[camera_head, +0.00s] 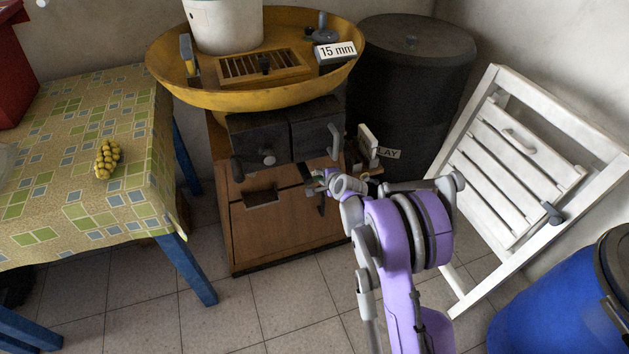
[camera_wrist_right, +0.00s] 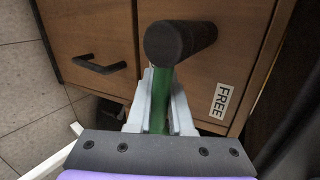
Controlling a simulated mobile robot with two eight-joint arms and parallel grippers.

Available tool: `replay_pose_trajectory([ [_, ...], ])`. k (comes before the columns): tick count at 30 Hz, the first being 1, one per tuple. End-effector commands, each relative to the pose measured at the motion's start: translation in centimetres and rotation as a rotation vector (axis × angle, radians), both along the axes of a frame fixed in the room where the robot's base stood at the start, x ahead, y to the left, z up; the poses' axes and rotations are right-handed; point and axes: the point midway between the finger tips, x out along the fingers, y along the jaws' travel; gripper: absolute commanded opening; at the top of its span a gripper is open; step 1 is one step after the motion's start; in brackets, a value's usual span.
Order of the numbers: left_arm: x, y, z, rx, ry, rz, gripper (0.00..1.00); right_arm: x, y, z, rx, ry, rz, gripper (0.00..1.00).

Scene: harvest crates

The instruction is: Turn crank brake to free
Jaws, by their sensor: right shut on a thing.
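The crank brake is a green lever (camera_wrist_right: 158,112) with a black cylindrical knob (camera_wrist_right: 180,42) on the brown wooden cabinet front. My right gripper (camera_head: 325,186) is at the cabinet's right front side, and its fingers (camera_wrist_right: 160,98) are shut on the green lever just below the knob in the right wrist view. A white label reading FREE (camera_wrist_right: 222,101) is on the wood to the right of the lever in that view. The lever is mostly hidden by my arm in the head view. My left gripper is not in view.
The wooden cabinet (camera_head: 285,238) carries a yellow round pan (camera_head: 220,98). A dark barrel (camera_head: 415,60) stands behind, a white folding chair (camera_head: 470,130) leans at right, and a blue barrel (camera_head: 550,310) is at front right. A cloth-covered table (camera_head: 60,210) is at left.

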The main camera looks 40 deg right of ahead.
Motion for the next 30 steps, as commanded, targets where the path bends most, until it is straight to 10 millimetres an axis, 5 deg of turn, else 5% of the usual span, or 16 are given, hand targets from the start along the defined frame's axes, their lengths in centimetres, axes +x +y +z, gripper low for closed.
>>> replay_pose_trajectory([
  [23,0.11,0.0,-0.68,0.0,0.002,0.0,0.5,0.1,-0.71,0.67,-0.103,0.026,-0.001,0.0],
  [24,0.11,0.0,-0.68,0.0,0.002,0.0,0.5,0.1,-0.71,0.67,-0.104,0.025,-0.001,0.21],
  [30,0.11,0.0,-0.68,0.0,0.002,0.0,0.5,0.05,-0.7,0.6,-0.103,0.026,0.0,0.5],
])
